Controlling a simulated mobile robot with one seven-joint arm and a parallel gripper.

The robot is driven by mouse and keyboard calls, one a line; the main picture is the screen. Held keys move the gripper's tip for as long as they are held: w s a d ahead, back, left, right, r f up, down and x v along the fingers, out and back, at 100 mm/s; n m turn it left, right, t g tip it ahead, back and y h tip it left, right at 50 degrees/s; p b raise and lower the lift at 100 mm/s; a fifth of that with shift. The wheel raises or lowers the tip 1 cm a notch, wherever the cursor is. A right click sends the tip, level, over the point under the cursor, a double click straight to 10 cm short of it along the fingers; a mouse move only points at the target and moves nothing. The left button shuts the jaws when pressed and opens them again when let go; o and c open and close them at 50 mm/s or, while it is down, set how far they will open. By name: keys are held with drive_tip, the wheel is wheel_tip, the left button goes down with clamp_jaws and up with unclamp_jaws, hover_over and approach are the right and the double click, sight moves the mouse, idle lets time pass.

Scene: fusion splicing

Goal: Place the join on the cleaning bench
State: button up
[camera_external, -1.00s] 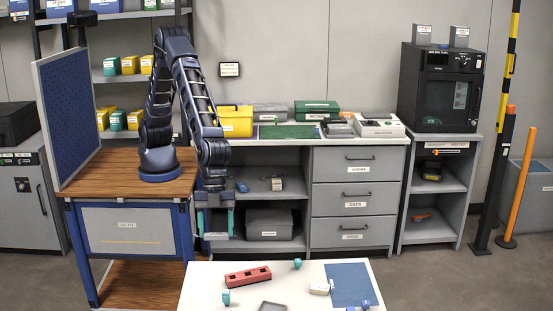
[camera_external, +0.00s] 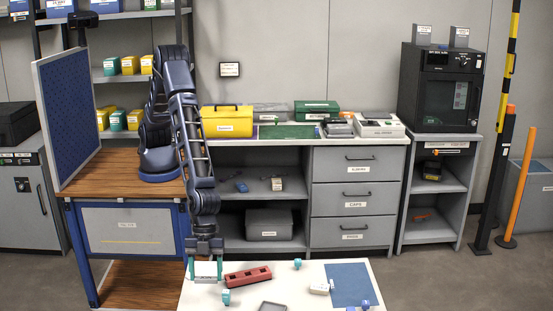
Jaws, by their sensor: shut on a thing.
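My gripper (camera_external: 206,276) hangs down at the left back corner of the white table (camera_external: 235,296). Its teal fingers are shut on a small pale piece (camera_external: 206,269), which is hard to make out against the table. I cannot tell whether this is the join, or whether it touches the tabletop. A red block with dark square holes (camera_external: 248,276) lies just right of the gripper. No readable label marks any surface as the cleaning bench.
Teal pieces (camera_external: 226,297), a small white block (camera_external: 320,288), a grey tray (camera_external: 272,306) and a blue mat (camera_external: 350,284) are on the white table. Behind stands a grey counter with drawers (camera_external: 358,168), with a yellow case (camera_external: 228,122) and a green mat (camera_external: 289,132) on top.

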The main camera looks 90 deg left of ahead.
sight(208, 298)
drive_tip(key=shift+f, duration=2.85)
drive_tip(key=o, duration=0.9)
drive_tip(key=shift+f, duration=0.1)
drive_tip(key=shift+o, duration=0.2)
drive_tip(key=v, duration=1.2)
